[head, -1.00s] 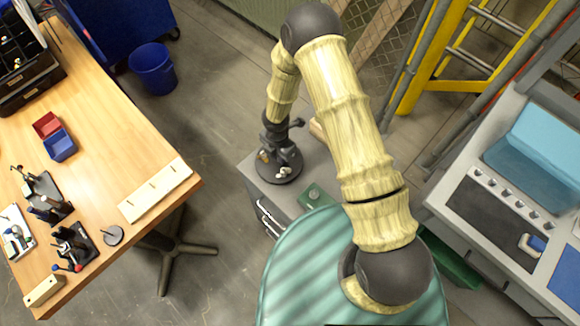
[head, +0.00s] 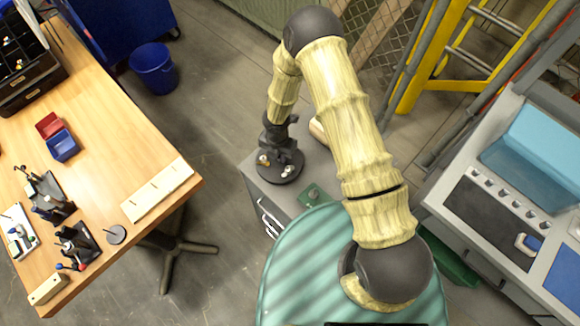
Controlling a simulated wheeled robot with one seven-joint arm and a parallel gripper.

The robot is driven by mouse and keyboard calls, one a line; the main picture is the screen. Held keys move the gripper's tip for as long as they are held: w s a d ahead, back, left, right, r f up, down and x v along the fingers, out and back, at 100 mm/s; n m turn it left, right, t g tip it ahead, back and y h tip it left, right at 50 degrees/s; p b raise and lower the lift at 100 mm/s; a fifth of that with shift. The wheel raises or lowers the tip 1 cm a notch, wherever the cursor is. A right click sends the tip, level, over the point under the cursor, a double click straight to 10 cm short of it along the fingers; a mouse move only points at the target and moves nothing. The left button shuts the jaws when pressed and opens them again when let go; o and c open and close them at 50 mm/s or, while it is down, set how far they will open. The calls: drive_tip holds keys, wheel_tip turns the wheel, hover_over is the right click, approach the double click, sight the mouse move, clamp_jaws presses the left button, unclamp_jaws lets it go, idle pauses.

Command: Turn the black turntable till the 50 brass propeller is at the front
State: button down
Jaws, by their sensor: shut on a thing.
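The black turntable (head: 278,178) is a round disc on top of a grey cabinet, seen in the head view just beyond the teal drum. A small brass-coloured piece (head: 264,160) sits at its left side and paler, silvery pieces (head: 288,170) sit at its near right. They are too small to read any number or tell which is the 50 brass propeller. My gripper (head: 279,147) points down over the far part of the turntable, shut on it. The fingertips and exact grip point are hard to make out, and the gripper hides part of the disc.
A small green block (head: 314,194) lies on the grey cabinet (head: 250,170) near the turntable. The teal drum (head: 290,265) stands close in front. A wooden workbench (head: 120,130) with tools is at left, and a grey console (head: 490,215) at right.

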drive_tip(key=shift+w+n+p, duration=0.15)
drive_tip(key=shift+n+p, duration=0.2)
drive_tip(key=shift+n, duration=0.55)
drive_tip(key=c, duration=1.4)
unclamp_jaws()
drive_tip(key=shift+o, duration=0.2)
drive_tip(key=shift+r, duration=0.1)
drive_tip(key=shift+r+p, duration=3.8)
drive_tip(key=shift+r, duration=0.65)
